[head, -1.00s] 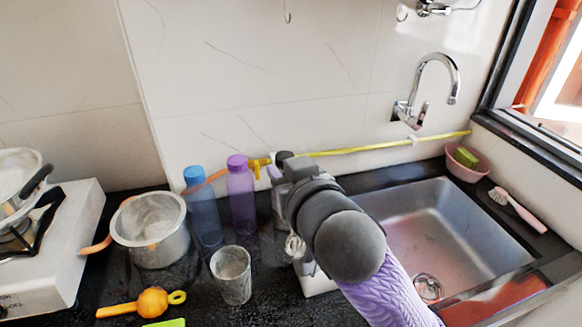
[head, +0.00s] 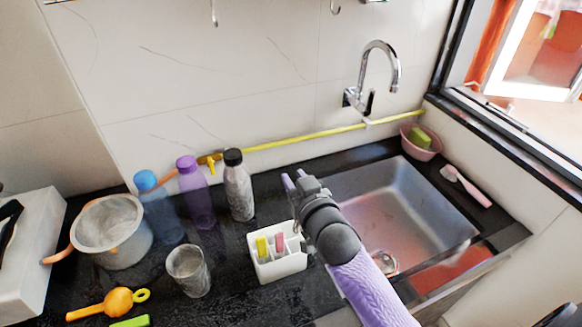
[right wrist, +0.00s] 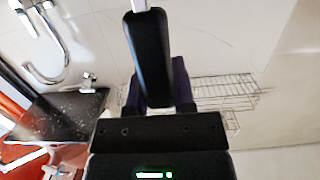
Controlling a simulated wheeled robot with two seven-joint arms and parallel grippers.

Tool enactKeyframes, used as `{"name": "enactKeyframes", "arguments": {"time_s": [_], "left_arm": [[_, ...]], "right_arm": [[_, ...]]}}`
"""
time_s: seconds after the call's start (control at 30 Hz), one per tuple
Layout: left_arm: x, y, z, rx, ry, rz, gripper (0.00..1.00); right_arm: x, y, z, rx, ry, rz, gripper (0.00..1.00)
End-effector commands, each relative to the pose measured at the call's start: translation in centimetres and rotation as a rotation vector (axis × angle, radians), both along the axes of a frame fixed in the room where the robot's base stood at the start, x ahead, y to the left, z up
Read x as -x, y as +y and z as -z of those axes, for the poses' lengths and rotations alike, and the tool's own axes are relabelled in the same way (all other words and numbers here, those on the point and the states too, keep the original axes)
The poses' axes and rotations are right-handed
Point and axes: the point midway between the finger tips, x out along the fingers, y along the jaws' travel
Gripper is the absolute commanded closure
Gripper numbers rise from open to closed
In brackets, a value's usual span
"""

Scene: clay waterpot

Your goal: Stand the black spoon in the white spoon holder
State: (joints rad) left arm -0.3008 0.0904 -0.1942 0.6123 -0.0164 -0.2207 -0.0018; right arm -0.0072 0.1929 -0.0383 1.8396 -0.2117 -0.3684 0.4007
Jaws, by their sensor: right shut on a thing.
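The white spoon holder (head: 278,268) stands on the black counter left of the sink, with a yellow and a pink item in its compartments. My right gripper (head: 295,180) is raised behind and to the right of the holder, its fingers pointing away. In the right wrist view, the black spoon's handle (right wrist: 150,60) is gripped between the dark purple fingers (right wrist: 155,88). A metal stem continues from it past the top edge. I cannot make out the spoon in the head view. My left gripper is not in view.
A dark-capped bottle (head: 239,188), purple bottle (head: 196,195) and blue bottle (head: 158,208) stand along the wall. A metal cup (head: 189,272) is left of the holder, and a pot (head: 112,233) farther left. The sink (head: 400,215) is at the right.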

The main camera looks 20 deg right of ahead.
Motion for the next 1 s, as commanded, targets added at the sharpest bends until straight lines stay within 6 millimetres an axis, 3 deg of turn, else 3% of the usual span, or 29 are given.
{"name": "enactKeyframes", "arguments": {"time_s": [0.43, 1.0], "left_arm": [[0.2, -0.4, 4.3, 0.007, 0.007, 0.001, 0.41], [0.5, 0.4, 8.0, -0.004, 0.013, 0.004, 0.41]], "right_arm": [[0.1, 0.1, 3.7, 0.0, 0.0, -0.002, 1.0], [0.1, 0.1, 9.2, -0.001, 0.001, -0.001, 1.0]]}}
